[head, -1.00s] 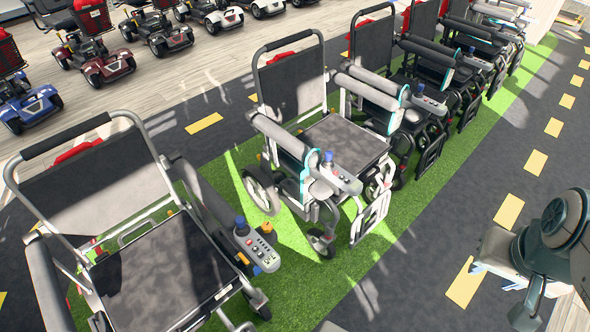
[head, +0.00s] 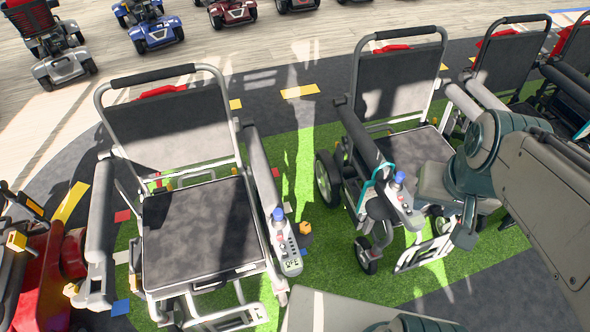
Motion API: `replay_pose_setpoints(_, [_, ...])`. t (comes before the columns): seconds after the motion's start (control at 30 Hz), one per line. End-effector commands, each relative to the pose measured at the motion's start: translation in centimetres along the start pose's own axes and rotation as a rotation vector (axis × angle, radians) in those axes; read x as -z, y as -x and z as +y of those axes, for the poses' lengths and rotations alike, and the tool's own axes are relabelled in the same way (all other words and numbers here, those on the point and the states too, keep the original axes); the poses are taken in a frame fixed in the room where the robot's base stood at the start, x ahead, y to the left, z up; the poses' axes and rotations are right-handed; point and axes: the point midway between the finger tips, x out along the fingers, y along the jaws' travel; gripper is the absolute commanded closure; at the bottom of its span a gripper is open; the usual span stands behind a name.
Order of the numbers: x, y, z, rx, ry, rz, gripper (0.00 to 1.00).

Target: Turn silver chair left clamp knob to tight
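The silver-framed chair (head: 205,215) with a dark seat and back stands on the green strip at the left. Its right-hand armrest carries a control box (head: 288,258) with a blue-topped joystick (head: 279,214). A small orange knob-like part (head: 305,228) shows beside that box; I cannot tell whether it is the clamp knob or how it is turned. My gripper (head: 463,228) hangs at the right, in front of the second chair (head: 400,90), well apart from the silver chair's control box. Its fingers are small and dark, and I cannot make out any gap between them.
The second chair, with teal trim and its own joystick box (head: 399,203), stands between the silver chair and my arm. More chairs line up at the far right. A red scooter (head: 48,265) is at the left edge. Green floor (head: 318,262) lies open between the two chairs.

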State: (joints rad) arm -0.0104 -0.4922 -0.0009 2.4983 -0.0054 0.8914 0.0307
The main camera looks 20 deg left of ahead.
Motion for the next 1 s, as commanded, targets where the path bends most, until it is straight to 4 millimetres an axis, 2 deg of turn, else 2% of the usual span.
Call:
replay_pose_setpoints(0.17, [1.6,-1.9,-1.5,0.012,0.006,-0.063,0.60])
replay_pose_setpoints(0.27, [3.2,-3.8,-3.6,0.025,0.022,-0.129,0.60])
replay_pose_setpoints(0.4, [5.4,-7.1,-7.5,0.036,0.052,-0.237,0.60])
replay_pose_setpoints(0.6, [7.3,-12.6,-13.6,0.033,0.088,-0.391,0.60])
replay_pose_setpoints(0.8, [7.8,-18.2,-19.6,0.013,0.117,-0.531,0.60])
replay_pose_setpoints(1.0, [7.4,-21.7,-23.2,-0.006,0.130,-0.614,0.60])
